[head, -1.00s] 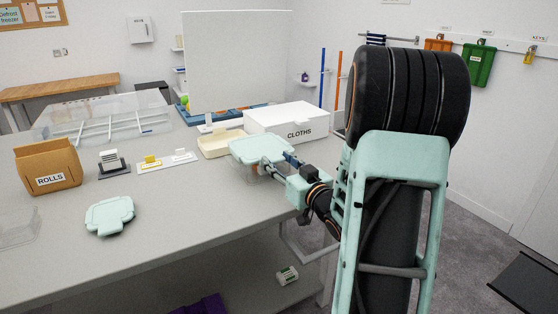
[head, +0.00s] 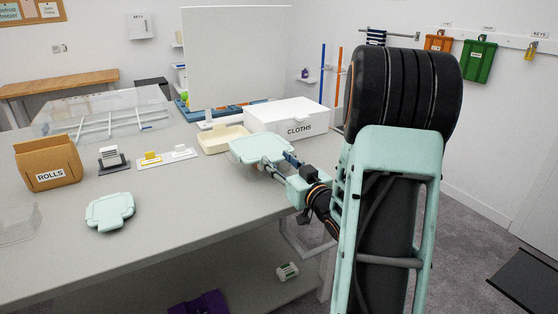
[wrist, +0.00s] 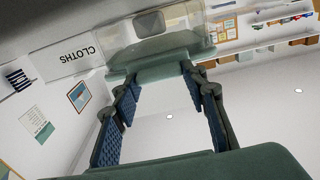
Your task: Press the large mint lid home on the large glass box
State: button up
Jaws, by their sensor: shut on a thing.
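The large mint lid (head: 258,149) lies roughly level near the table's right edge, in front of the cloths box. My gripper (head: 276,161) is shut on the lid's near side. In the wrist view, which is upside down, the mint lid edge (wrist: 165,70) lies between my fingertips. The clear large glass box (wrist: 192,42) shows directly beneath the lid there. In the head view the lid and gripper hide most of the box. I cannot tell whether the lid is seated on the rim or a small gap remains.
A white cloths box (head: 295,117) and a cream tray (head: 222,139) stand behind the lid. A smaller mint lid (head: 110,212), a brown rolls box (head: 47,163) and label stands are to the left. The grey table (head: 180,225) is clear in front.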

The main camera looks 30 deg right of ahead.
jog(key=o, duration=1.1)
jog(key=shift+c, duration=0.2)
jog(key=s, duration=1.2)
jog(key=shift+d, duration=0.2)
